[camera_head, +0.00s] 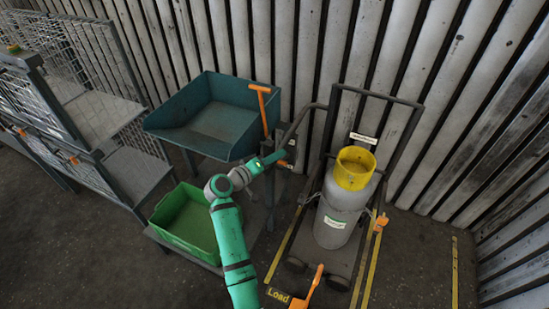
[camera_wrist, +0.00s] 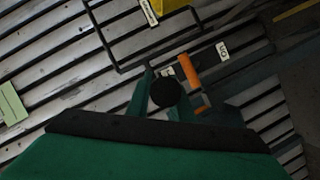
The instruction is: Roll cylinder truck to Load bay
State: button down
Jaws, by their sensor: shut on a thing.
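The cylinder truck (camera_head: 408,130) is a dark upright frame against the slatted wall, carrying a grey gas cylinder (camera_head: 338,222) with a yellow collar (camera_head: 354,168). It stands upright between yellow floor lines beside the painted word "Load" (camera_head: 278,295). A dark handle bar reaches from its frame to the left. My gripper (camera_head: 281,155) is at the lower end of this bar. In the wrist view my fingers (camera_wrist: 162,95) are closed around a dark round end (camera_wrist: 165,92), which looks like the truck's handle grip. The exact contact is partly hidden.
A teal hopper (camera_head: 187,133) with an orange lever (camera_head: 262,108) stands left of the truck, close to my gripper. A green crate (camera_head: 185,249) sits below it. Wire-mesh racks (camera_head: 85,72) are at the left. An orange lever (camera_head: 312,284) stands in front of the truck. Floor is open at right.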

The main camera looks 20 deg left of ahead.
jog(key=shift+d, duration=0.1)
jog(key=c, duration=1.6)
grip_release()
jog(key=shift+o, duration=0.2)
jog(key=v, duration=1.1)
jog(key=shift+w, duration=0.2)
